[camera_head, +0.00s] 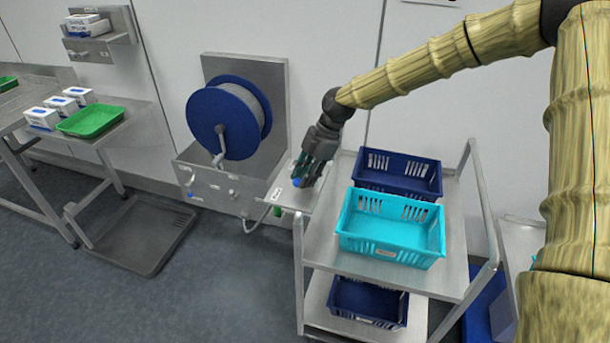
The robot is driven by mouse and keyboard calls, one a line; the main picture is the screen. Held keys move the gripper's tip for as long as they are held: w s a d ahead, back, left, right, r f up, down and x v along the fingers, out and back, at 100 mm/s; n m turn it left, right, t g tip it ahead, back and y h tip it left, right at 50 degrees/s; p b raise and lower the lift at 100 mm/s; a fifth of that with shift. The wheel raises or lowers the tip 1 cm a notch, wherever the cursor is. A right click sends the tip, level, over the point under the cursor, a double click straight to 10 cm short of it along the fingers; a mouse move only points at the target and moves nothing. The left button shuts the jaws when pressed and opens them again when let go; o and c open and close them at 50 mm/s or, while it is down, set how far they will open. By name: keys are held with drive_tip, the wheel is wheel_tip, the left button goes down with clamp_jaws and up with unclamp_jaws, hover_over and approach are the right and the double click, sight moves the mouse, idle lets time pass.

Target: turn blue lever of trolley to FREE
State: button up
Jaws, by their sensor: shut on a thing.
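The trolley (338,250) is a grey metal frame with shelves, standing right of centre. A pale plate (283,192) with small dark marks juts from its left side near the top; I cannot read the marks. A small blue part, the blue lever (296,183), shows at this plate, mostly hidden by my gripper. My gripper (301,180) points down over the plate and is shut on the blue lever. The fingers cover most of the lever, so its angle cannot be made out.
A turquoise crate (351,243) and a dark blue crate (436,177) stand on the trolley's top shelf, close right of my gripper. Another blue crate (335,302) is below. A blue hose reel (213,112) hangs on the wall left. Floor at front left is clear.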

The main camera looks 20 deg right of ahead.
drive_tip(key=shift+s+f, duration=0.1)
drive_tip(key=o, duration=0.9)
drive_tip(key=shift+d, duration=0.1)
drive_tip(key=v, duration=1.2)
drive_tip(key=shift+d, duration=0.1)
